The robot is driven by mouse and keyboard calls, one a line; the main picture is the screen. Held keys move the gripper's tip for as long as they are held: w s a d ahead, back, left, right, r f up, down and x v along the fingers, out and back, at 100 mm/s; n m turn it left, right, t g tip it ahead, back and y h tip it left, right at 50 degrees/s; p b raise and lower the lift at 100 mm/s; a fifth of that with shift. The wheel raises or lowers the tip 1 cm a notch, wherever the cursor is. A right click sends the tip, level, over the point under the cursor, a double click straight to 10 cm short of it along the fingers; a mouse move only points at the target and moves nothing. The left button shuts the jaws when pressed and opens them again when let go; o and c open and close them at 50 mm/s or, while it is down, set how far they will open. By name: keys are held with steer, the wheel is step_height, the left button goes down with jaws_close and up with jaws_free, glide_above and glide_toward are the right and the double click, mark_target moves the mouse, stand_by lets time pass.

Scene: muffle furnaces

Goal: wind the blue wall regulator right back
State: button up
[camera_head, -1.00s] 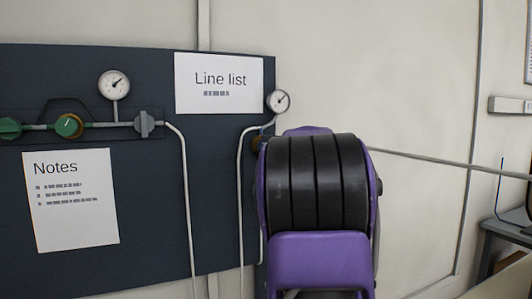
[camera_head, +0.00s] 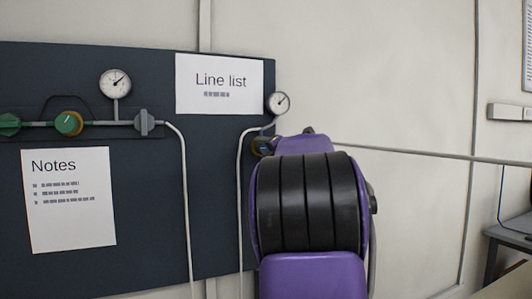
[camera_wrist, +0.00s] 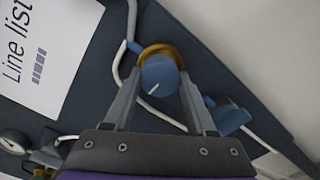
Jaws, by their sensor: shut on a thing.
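The blue wall regulator knob (camera_wrist: 160,76) shows in the wrist view with a white pointer line and a brass ring behind it. My gripper (camera_wrist: 158,88) has one finger on each side of the knob and is shut on it. In the head view only the brass-coloured edge of the regulator (camera_head: 262,146) shows, at the right edge of the dark panel. My purple and black arm hides the rest of it and the fingers. A small round gauge (camera_head: 277,103) sits just above the regulator.
A blue lever-like part (camera_wrist: 230,117) lies close to the right finger. A thin pipe (camera_head: 430,154) runs right along the wall. The dark panel (camera_head: 150,205) also carries green knobs (camera_head: 69,123), another gauge (camera_head: 115,83) and paper sheets. A desk stands at far right.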

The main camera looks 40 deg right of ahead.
stand_by(0.6)
steer(key=o, duration=1.4)
steer(key=shift+c, duration=0.2)
